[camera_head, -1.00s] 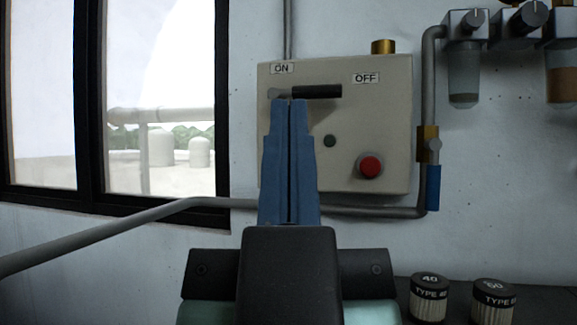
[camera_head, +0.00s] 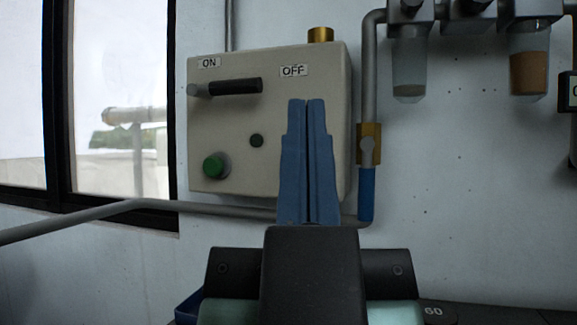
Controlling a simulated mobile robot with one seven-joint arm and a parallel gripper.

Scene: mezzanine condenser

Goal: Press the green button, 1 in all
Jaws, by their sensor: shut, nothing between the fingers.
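The green button (camera_head: 213,166) is a round knob on the lower left of the beige control box (camera_head: 270,120), fixed to the wall. It is in plain view. My gripper (camera_head: 307,101) has blue fingers, closed together and pointing up in the picture. It stands to the right of the green button, in front of the box's lower right part, and looks apart from the button. The fingers hide that part of the box, where the red button would show. I cannot tell whether the fingertips touch the box.
A black lever handle (camera_head: 235,86) crosses the box between the ON and OFF labels, above a small dark lamp (camera_head: 257,140). A grey pipe with a blue-handled brass valve (camera_head: 367,180) runs at the right. Another pipe (camera_head: 130,208) passes below the box. Filter bowls (camera_head: 529,70) hang at upper right.

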